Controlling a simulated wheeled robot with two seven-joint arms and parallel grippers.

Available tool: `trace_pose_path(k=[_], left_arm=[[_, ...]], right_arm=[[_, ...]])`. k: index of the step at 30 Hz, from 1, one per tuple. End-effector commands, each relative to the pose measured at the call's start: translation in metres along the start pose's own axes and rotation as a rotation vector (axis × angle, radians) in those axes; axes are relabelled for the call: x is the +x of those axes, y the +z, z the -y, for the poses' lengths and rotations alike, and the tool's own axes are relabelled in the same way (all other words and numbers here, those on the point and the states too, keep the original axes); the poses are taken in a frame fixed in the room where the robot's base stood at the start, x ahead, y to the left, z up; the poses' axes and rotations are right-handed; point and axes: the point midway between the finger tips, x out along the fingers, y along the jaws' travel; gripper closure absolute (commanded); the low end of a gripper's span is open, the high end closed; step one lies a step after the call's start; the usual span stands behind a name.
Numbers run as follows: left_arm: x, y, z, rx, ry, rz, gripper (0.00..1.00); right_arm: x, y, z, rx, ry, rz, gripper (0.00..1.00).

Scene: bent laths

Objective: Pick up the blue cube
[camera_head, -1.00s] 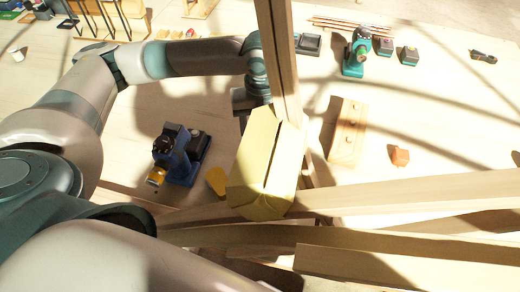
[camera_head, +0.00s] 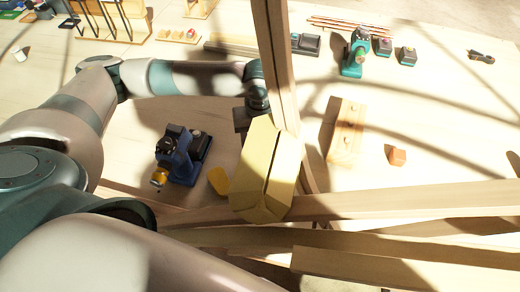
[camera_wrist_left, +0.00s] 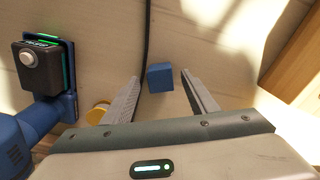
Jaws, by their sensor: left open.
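The blue cube (camera_wrist_left: 160,77) lies on the wooden table in the left wrist view. It sits between the tips of my left gripper (camera_wrist_left: 158,84), with a gap on both sides. The left gripper is open and empty. In the head view my left arm reaches in from the left, and its gripper is mostly hidden behind a wooden post and a yellowish block. The blue cube cannot be seen in the head view. My right gripper is not in view.
A blue power tool (camera_head: 180,160) stands left of the gripper, also in the wrist view (camera_wrist_left: 42,75). A yellow piece (camera_head: 219,181) lies near it. The yellowish block (camera_head: 266,175) and wooden post (camera_head: 276,60) block the head view. A wooden board (camera_head: 346,130) and orange block (camera_head: 397,156) lie right.

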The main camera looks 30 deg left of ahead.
Motion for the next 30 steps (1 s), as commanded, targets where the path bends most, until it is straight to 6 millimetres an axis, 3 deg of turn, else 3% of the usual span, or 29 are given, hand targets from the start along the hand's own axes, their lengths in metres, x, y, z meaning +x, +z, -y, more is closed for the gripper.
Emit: trace_pose_path(k=[14, 20, 30], left_arm=[[0.0013, -0.0001, 0.0003, 0.001, -0.001, 0.0, 0.47], [0.0012, -0.0002, 0.0003, 0.001, -0.001, 0.0, 0.91], [0.0, 0.0, 0.0005, 0.0, -0.001, 0.0, 0.91]], right_arm=[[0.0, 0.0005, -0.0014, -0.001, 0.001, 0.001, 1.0], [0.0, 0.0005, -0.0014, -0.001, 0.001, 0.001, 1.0], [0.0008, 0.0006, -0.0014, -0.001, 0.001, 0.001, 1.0]])
